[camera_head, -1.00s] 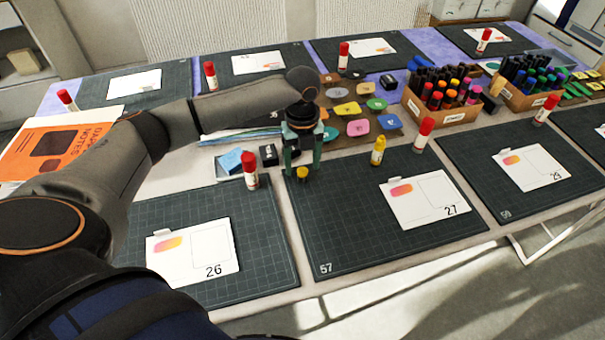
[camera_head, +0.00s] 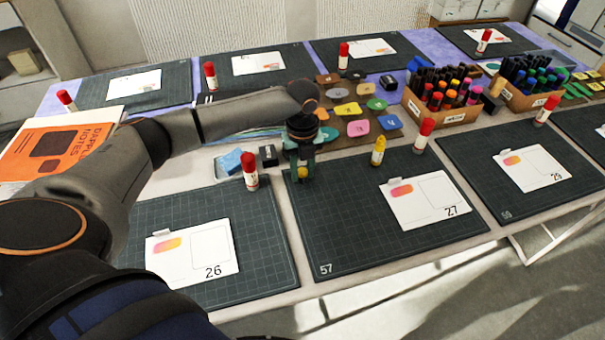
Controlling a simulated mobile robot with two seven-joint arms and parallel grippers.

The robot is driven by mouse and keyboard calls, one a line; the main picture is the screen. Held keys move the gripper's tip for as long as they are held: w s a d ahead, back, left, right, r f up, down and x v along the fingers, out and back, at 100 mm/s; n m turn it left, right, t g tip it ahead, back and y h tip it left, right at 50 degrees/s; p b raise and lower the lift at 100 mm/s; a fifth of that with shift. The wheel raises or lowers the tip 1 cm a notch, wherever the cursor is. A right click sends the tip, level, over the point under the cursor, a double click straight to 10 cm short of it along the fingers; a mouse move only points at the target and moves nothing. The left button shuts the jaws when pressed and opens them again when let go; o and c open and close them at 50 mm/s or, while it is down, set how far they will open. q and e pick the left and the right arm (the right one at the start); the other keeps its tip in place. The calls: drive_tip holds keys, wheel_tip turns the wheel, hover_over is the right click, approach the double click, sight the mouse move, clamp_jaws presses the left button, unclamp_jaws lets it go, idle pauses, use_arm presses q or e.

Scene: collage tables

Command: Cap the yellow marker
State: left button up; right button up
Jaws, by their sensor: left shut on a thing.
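The yellow marker (camera_head: 378,152) stands upright at the back edge of the mat numbered 57, with its narrow top pointing up. A small yellow cap (camera_head: 303,174) is at the back left of the same mat, to the left of the marker and apart from it. My left gripper (camera_head: 302,168) points down over the cap with its fingers closed in on it, at or just above mat level. The fingers hide part of the cap. My right gripper is not in view.
The mat (camera_head: 350,245) holds card 27 (camera_head: 425,198) at its right. A red-capped glue stick (camera_head: 250,172) stands left of my gripper, another (camera_head: 423,136) right of the marker. Colour swatches (camera_head: 357,128) and a marker box (camera_head: 442,112) lie behind. The mat's front left is clear.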

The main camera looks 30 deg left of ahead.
sight(303, 171)
use_arm(q)
clamp_jaws()
drive_tip(key=shift+r, duration=0.45)
wheel_tip(303, 171, up, 2)
drive_tip(key=shift+r, duration=0.15)
drive_tip(key=s+d+r+p, duration=0.2)
drive_tip(key=s+d+r, duration=0.6)
drive_tip(key=d, duration=0.3)
drive_tip(key=shift+s+r, duration=0.25)
drive_tip(key=shift+r, duration=0.65)
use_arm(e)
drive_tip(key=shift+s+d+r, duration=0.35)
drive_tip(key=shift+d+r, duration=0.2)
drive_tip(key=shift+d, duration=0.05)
